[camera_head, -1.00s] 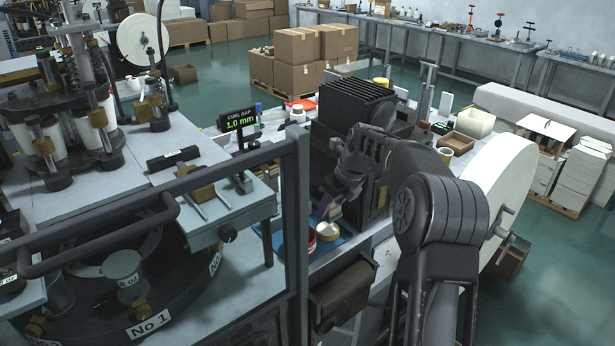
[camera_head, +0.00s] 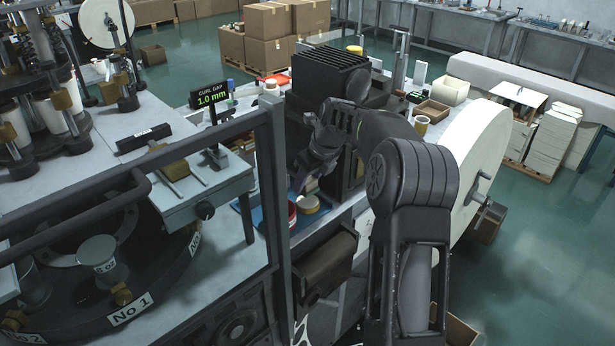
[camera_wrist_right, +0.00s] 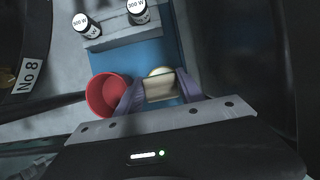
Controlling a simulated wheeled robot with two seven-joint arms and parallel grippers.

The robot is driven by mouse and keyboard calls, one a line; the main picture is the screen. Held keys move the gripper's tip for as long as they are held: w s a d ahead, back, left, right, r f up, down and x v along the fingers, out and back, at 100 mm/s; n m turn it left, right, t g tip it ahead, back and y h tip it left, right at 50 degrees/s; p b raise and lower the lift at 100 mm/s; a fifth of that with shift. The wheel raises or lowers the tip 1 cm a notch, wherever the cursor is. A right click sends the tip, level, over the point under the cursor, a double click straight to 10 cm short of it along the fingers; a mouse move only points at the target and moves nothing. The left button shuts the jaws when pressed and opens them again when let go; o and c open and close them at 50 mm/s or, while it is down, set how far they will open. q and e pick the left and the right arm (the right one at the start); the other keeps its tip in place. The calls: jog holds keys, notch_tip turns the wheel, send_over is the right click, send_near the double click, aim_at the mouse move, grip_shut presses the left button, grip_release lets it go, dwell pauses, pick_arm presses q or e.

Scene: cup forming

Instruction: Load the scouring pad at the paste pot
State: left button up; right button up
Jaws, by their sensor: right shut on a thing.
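My right gripper (camera_head: 302,182) hangs over a blue mat (camera_head: 257,215) in the head view. In the right wrist view the right gripper (camera_wrist_right: 160,92) has its purple fingers shut on a beige block-like pad (camera_wrist_right: 159,88), which I take to be the scouring pad. An open red pot (camera_wrist_right: 108,92) stands left of the fingers, also in the head view (camera_head: 291,213). Whether the pad touches anything below is unclear. My left gripper is out of view.
A dark finned machine (camera_head: 328,75) stands close behind my right arm. A large white reel (camera_head: 480,150) stands to the right.

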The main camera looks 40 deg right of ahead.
aim_at(307, 192)
jog(key=shift+f+b, duration=1)
jog(key=shift+f, duration=0.45)
jog(key=shift+f, duration=0.5)
dwell(1.7)
notch_tip(307, 192, up, 5)
jog(key=p, duration=0.4)
jog(key=shift+f, duration=0.15)
jog(key=shift+r, duration=1.15)
